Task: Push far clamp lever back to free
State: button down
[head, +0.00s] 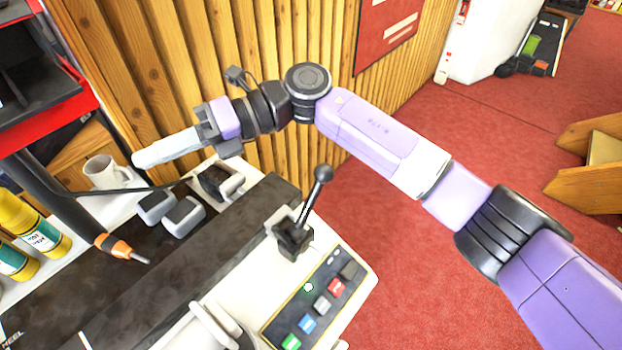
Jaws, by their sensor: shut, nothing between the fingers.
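A clamp lever (309,205) with a black ball knob rises from a dark bracket on the white machine at the bench's right end. It tilts up and slightly right. I cannot tell for certain whether it is the far clamp's lever. A dark and pale clamp-like fitting (222,183) sits farther back, below my gripper. My gripper (142,158) is shut and empty, its pale fingers pointing left above the back of the bench. It is up and left of the ball-knob lever and clear of it.
A panel with coloured buttons (313,302) lies in front of the lever. A white mug (103,172), two grey-topped blocks (183,216), an orange-handled tool (117,247) and yellow-capped bottles (28,225) are at left. A wood-slat wall (135,60) stands close behind. Red floor is open at right.

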jog(key=s+a+r+m+t+y, duration=0.2)
jog(key=a+r+m+y, duration=0.25)
jog(key=r, duration=0.25)
jog(key=w+d+r+m+t+y, duration=0.3)
jog(key=d+r+m+t+y, duration=0.15)
jog(key=m+t, duration=0.9)
jog(key=m+t+h+p, duration=0.3)
jog(key=m+h+p, duration=0.5)
jog(key=m+h, duration=1.8)
send_near(318, 177)
jog(key=w+f+n+h+p, duration=0.1)
jog(key=w+n+h, duration=0.1)
jog(key=w+f+n+h, duration=0.1)
jog(key=w+n+h, duration=0.1)
jog(key=w+f+n+h+p, duration=0.1)
jog(key=w+n+h, duration=0.1)
jog(key=n+h, duration=0.1)
jog(key=shift+w+a+f+g+p, duration=0.15)
jog(key=shift+a+f+g+p, duration=0.1)
jog(key=shift+f+p, duration=0.15)
jog(key=shift+w, duration=0.1)
